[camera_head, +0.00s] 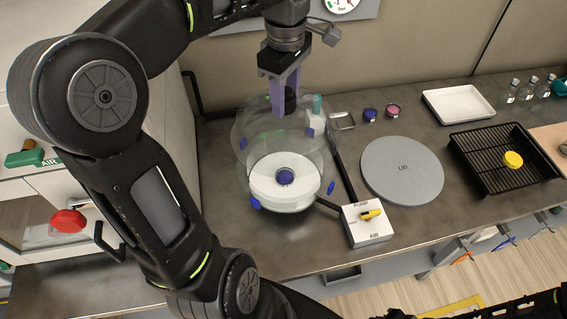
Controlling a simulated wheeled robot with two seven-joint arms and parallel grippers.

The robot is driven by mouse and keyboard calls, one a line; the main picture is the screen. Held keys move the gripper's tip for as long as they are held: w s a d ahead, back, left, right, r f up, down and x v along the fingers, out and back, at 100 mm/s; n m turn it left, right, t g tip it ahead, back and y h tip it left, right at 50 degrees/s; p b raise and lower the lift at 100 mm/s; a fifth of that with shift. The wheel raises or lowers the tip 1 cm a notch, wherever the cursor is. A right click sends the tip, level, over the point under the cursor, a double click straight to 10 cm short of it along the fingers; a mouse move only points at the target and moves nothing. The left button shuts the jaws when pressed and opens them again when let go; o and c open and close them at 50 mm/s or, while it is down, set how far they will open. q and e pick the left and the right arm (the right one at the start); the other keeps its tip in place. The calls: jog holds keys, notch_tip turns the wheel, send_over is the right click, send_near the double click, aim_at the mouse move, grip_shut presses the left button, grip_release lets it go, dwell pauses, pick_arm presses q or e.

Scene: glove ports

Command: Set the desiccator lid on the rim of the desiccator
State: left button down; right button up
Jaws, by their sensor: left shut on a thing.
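My left gripper (284,101) points down at the back of the bench, its purple fingers shut on the dark knob of the clear desiccator lid (246,122). The lid is see-through and its edge is faint. The clear round desiccator (285,206) stands on the bench below and in front of the gripper. It has a white plate inside with a small blue dish (285,177) on it, and blue tabs around its rim. The lid overlaps the back of the desiccator in this view; I cannot tell the gap between them. My right gripper does not show.
A grey round mat marked LID (402,182) lies empty to the right. A PUMP/AIR valve box (368,229) with a yellow handle stands in front. A black rack (493,176), a white tray (458,104), two small jars and several bottles stand farther right.

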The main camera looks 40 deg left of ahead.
aim_at(285, 119)
pick_arm(q)
jog(key=shift+f+b, duration=0.45)
jog(key=shift+b, duration=0.05)
notch_tip(285, 119, down, 5)
jog(key=shift+f+b, duration=0.15)
jog(key=shift+b, duration=0.65)
notch_tip(285, 119, down, 4)
jog(key=shift+r+p, duration=0.1)
jog(key=shift+p, duration=0.2)
